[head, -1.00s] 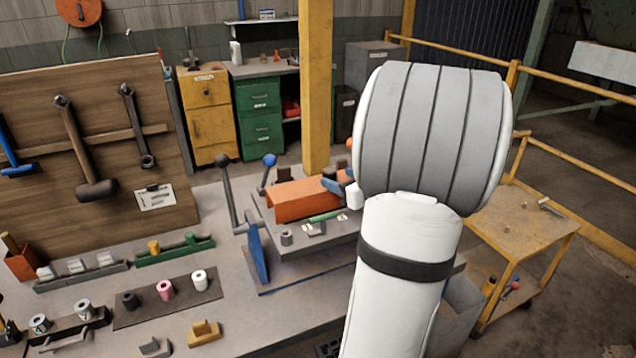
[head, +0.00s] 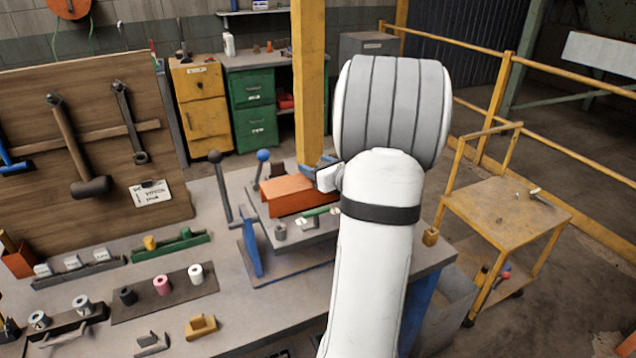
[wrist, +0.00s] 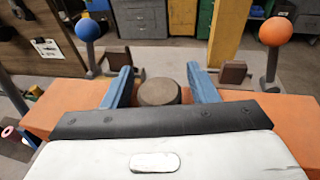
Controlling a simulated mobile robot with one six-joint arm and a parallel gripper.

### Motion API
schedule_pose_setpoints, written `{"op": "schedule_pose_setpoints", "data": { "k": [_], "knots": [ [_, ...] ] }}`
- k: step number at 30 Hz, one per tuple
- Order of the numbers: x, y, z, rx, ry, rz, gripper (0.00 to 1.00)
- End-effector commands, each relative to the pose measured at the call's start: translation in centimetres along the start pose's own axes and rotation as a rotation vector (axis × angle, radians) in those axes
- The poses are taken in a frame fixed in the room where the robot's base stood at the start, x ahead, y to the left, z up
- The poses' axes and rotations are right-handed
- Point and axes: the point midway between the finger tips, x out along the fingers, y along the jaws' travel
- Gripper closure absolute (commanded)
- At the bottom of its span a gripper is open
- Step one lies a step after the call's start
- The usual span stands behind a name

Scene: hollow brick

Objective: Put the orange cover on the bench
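The orange cover (head: 284,197) sits on a raised grey plate (head: 268,222) on the bench (head: 235,310). In the wrist view the orange cover (wrist: 68,97) spreads to both sides below my gripper. My gripper (wrist: 161,80) has two blue fingers standing apart, with a round brown knob (wrist: 158,93) between them. Narrow gaps show beside the knob, so the fingers do not look closed on it. In the head view my arm hides most of the gripper and the cover's right end.
A lever with a blue ball (wrist: 87,29) and one with an orange ball (wrist: 276,31) rise beyond the gripper. Several small parts occupy the bench's left. A yellow cart (head: 510,210) stands right.

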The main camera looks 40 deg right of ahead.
Motion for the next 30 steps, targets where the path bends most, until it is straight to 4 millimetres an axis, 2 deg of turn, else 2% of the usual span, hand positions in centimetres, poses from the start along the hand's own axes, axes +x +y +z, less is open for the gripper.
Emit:
{"op": "schedule_pose_setpoints", "data": {
  "k": [2,18,25,30],
  "knots": [
    [0.0,0.0,0.0,0.000,0.000,0.000,0.54],
    [-0.1,-0.1,0.0,0.000,-0.001,-0.001,0.98],
    [-0.1,-0.1,0.4,-0.002,-0.002,-0.002,1.00],
    [-0.7,-0.1,2.8,-0.006,-0.005,-0.003,1.00]
  ]
}}
